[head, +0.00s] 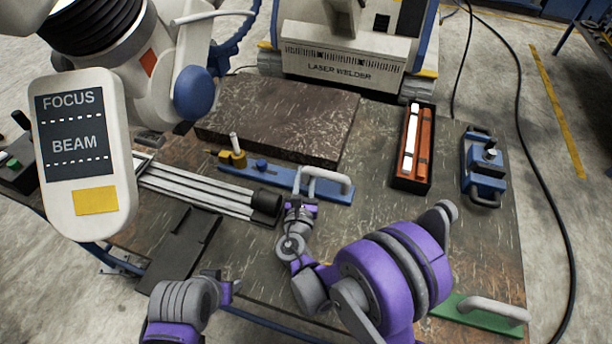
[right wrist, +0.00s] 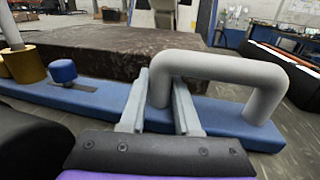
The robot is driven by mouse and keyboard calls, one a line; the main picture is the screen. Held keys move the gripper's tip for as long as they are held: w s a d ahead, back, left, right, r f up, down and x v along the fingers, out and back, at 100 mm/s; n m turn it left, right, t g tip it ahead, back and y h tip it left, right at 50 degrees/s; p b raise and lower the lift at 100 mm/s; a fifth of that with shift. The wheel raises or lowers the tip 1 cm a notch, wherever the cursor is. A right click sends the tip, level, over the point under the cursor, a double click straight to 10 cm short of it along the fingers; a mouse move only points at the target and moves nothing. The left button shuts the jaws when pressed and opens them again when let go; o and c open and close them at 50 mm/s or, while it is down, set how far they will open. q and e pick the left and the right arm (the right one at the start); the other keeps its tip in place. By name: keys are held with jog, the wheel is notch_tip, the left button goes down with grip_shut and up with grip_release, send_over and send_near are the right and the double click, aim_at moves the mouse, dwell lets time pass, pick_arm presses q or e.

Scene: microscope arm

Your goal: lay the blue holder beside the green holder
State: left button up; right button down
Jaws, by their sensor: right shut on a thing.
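The blue holder (head: 283,178) is a long blue bar with a grey handle at its right end, and a brass piece and small blue knob toward its left. It lies along the front of a dark slab, and also shows in the right wrist view (right wrist: 222,117). My right gripper (head: 302,188) is shut on the left leg of its handle, with one finger on each side. The green holder (head: 465,317) has a similar grey handle and lies at the table's lower right, partly hidden by my right arm. My left gripper (head: 229,287) is low at left of centre; its jaws are unclear.
The dark slab (head: 280,115) is behind the blue holder. Grey rails (head: 195,192) and a black cylinder lie to the left. A black box with orange contents (head: 414,145) and a blue clamp (head: 484,165) stand at the right. Bare tabletop lies between them and the green holder.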

jog(key=c, duration=1.1)
grip_release()
jog(key=shift+f, duration=0.1)
jog(key=o, duration=0.5)
jog(key=shift+s, duration=0.1)
